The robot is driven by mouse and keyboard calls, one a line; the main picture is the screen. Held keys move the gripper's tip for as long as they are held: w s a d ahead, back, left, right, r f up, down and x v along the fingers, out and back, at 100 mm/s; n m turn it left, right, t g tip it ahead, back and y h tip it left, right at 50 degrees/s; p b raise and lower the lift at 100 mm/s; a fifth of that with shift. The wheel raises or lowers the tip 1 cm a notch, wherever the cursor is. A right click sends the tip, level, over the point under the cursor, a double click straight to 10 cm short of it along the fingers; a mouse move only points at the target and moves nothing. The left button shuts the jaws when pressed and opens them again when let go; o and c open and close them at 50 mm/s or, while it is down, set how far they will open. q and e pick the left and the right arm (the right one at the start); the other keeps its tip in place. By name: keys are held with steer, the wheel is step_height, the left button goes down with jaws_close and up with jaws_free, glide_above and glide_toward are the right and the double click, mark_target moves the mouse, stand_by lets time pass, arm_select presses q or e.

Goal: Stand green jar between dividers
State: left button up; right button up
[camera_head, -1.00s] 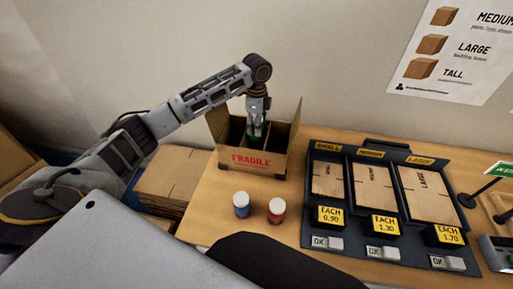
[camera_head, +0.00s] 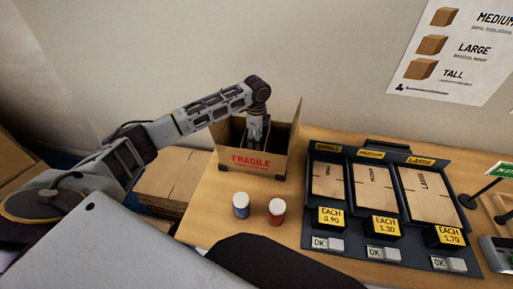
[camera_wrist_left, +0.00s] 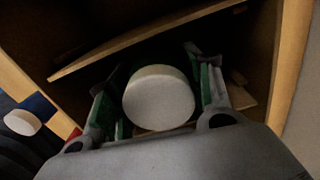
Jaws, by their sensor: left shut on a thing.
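The open FRAGILE carton (camera_head: 264,165) stands at the back left of the table. My left gripper (camera_head: 256,138) points down into it and is shut on the green jar, whose white lid shows in the left wrist view (camera_wrist_left: 158,98) between the two fingers. The jar's body is mostly hidden by the fingers and the carton's front wall. A cardboard divider (camera_wrist_left: 140,42) runs slanting beside the jar in the wrist view. I cannot tell whether the jar touches the carton floor. My right gripper is not in view.
A dark rack (camera_head: 385,225) of flat cartons is to the right. Stacked cardboard (camera_head: 168,180) lies left of the table.

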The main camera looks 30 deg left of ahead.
arm_select(q)
step_height(320, 180, down, 4)
steer(key=shift+f, duration=0.6)
steer(key=o, duration=0.8)
steer(key=shift+f, duration=0.1)
steer(key=shift+o, duration=2.2)
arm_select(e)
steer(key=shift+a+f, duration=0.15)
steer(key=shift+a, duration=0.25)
